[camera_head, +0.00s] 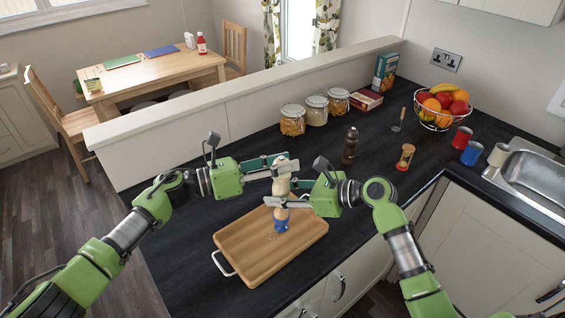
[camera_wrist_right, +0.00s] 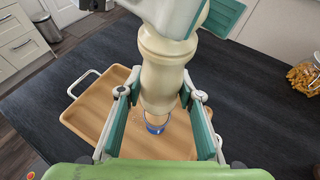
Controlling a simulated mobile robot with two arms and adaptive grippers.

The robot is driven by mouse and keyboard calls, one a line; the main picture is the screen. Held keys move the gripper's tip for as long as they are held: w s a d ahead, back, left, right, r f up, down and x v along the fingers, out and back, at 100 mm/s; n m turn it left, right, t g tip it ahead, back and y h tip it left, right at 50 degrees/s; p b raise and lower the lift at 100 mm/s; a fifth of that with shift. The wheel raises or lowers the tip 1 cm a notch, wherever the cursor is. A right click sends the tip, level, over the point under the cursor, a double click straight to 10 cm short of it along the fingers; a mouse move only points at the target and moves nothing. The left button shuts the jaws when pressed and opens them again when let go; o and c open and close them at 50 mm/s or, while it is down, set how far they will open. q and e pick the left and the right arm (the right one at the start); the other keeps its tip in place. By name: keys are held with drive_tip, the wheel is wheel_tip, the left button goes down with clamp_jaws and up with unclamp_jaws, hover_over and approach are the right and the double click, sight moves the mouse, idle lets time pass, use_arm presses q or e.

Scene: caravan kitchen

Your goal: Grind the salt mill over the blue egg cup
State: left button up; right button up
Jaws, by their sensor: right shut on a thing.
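The cream salt mill (camera_head: 282,184) stands upright in the air above the blue egg cup (camera_head: 281,225). My right gripper (camera_head: 283,201) is shut on the mill's lower body; its fingers show on both sides of the mill (camera_wrist_right: 163,75) in the right wrist view. My left gripper (camera_head: 281,167) is at the mill's head, with fingers around it; whether they press on it I cannot tell. An egg shows in the cup. The cup stands on a wooden tray (camera_head: 250,262). In the wrist view the mill partly hides the cup (camera_wrist_right: 156,126).
A dark pepper mill (camera_head: 350,146) and an hourglass (camera_head: 405,157) stand right of my grippers. Several glass jars (camera_head: 316,110) line the back ledge. A fruit basket (camera_head: 442,108), a red can (camera_head: 461,138) and a blue can (camera_head: 471,153) are near the sink. The left counter is clear.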

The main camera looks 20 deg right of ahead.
sight(280, 179)
idle(0.3)
use_arm(q)
drive_tip(key=a, duration=1.2)
drive_tip(key=shift+s, duration=0.3)
drive_tip(key=shift+r, duration=0.1)
wheel_tip(280, 179, up, 7)
drive_tip(key=shift+r, duration=0.1)
use_arm(e)
drive_tip(key=shift+r, duration=0.1)
idle(0.7)
wheel_tip(280, 179, up, 5)
drive_tip(key=p, duration=0.6)
drive_tip(key=shift+p, duration=0.4)
use_arm(q)
wheel_tip(280, 179, up, 6)
drive_tip(key=shift+r, duration=0.25)
